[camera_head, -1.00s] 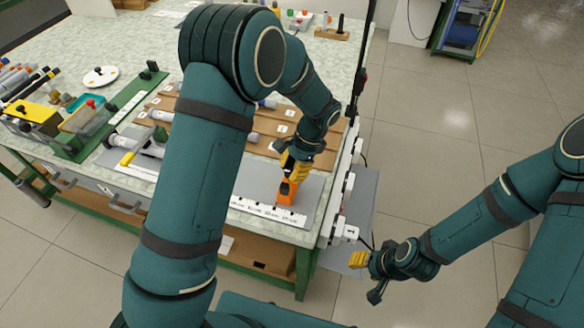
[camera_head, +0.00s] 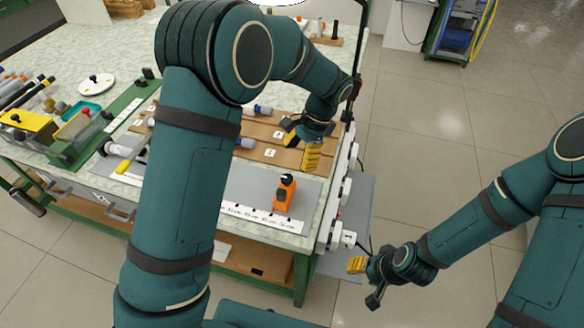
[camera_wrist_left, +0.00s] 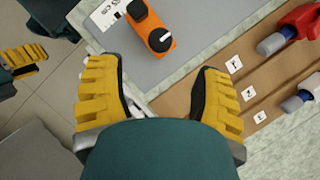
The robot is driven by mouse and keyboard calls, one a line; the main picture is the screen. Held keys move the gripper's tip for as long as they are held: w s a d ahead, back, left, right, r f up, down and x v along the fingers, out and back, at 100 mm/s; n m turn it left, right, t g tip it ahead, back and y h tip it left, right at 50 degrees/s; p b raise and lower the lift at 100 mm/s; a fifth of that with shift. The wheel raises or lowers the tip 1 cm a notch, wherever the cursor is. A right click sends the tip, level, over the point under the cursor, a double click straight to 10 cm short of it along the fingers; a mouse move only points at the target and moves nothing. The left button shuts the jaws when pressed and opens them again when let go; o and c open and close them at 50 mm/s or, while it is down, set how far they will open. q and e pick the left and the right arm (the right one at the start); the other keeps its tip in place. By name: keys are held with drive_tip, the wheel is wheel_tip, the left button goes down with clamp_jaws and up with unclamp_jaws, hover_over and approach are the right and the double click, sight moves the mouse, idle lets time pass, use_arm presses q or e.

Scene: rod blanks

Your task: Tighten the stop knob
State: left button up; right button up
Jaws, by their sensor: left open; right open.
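The orange stop block (camera_head: 284,196) stands on the grey mat behind the white ruler strip. A black stop knob (camera_wrist_left: 160,40) with a white line is on its orange face in the left wrist view. A second black part (camera_wrist_left: 137,9) sits at the block's end. My left gripper (camera_head: 302,144) is open and empty, above the brown boards and behind the block. In the left wrist view its yellow fingers (camera_wrist_left: 158,92) are spread apart, with the block beyond them. My right gripper (camera_head: 366,277) is open and empty, off the table's right side.
Brown grooved boards (camera_head: 268,135) with numbered labels and rods lie behind the grey mat (camera_head: 240,190). The white ruler strip (camera_head: 262,217) runs along the front. A green fixture (camera_head: 100,130) and a yellow box (camera_head: 28,125) stand at left. White fittings (camera_head: 340,190) line the table's right edge.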

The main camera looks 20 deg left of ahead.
use_arm(q)
drive_tip(key=shift+v, duration=2.2)
